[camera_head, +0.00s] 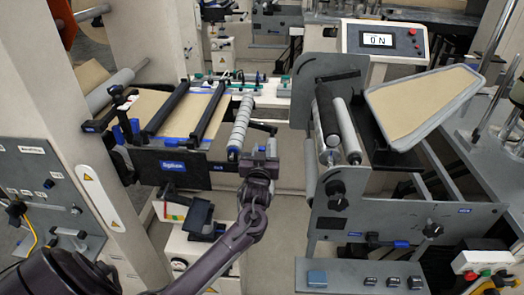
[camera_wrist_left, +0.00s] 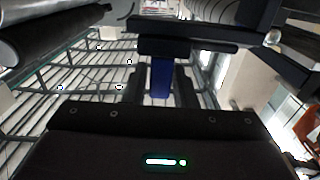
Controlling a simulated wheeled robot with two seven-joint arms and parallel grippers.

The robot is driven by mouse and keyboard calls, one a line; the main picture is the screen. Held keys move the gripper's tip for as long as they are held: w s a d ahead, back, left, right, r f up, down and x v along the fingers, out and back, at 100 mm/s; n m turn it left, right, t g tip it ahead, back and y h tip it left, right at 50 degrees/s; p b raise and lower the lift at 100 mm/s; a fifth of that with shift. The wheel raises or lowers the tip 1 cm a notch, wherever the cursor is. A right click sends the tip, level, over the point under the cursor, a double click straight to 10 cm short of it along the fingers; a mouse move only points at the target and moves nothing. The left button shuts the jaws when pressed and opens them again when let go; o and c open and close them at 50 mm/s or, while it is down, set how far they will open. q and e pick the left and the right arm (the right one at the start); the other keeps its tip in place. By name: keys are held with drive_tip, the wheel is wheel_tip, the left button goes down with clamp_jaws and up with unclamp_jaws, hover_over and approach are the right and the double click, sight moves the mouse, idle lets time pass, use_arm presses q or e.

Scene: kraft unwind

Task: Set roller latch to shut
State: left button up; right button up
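My left gripper (camera_head: 258,166) is at the near end of the ribbed grey roller (camera_head: 240,124), at the right end of the black front plate. In the left wrist view, a blue tab (camera_wrist_left: 160,77) below a dark bar sits between the two fingers of my left gripper (camera_wrist_left: 161,88). The tab looks like the latch handle, but I cannot tell for sure or read whether the latch is open or shut. The fingers are close on both sides of the tab; whether they touch it is unclear. My right gripper is in neither view.
The black front plate (camera_head: 172,168) and brown web (camera_head: 165,112) lie left of the gripper. A side frame with black and pale rollers (camera_head: 346,130) stands to the right. A control display (camera_head: 377,40) is behind it. A floor gap (camera_head: 290,165) separates the two sides.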

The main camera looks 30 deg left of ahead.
use_arm(q)
clamp_jaws()
drive_tip(key=a, duration=0.1)
drive_tip(key=s+a, duration=0.1)
drive_tip(key=a, duration=0.1)
drive_tip(key=s+a, duration=0.1)
drive_tip(key=shift+s+a+p, duration=0.25)
drive_tip(key=shift+a+p, duration=0.05)
unclamp_jaws()
drive_tip(key=o, duration=0.4)
drive_tip(key=shift+s+a, duration=0.15)
drive_tip(key=shift+a, duration=0.1)
drive_tip(key=shift+d, duration=0.15)
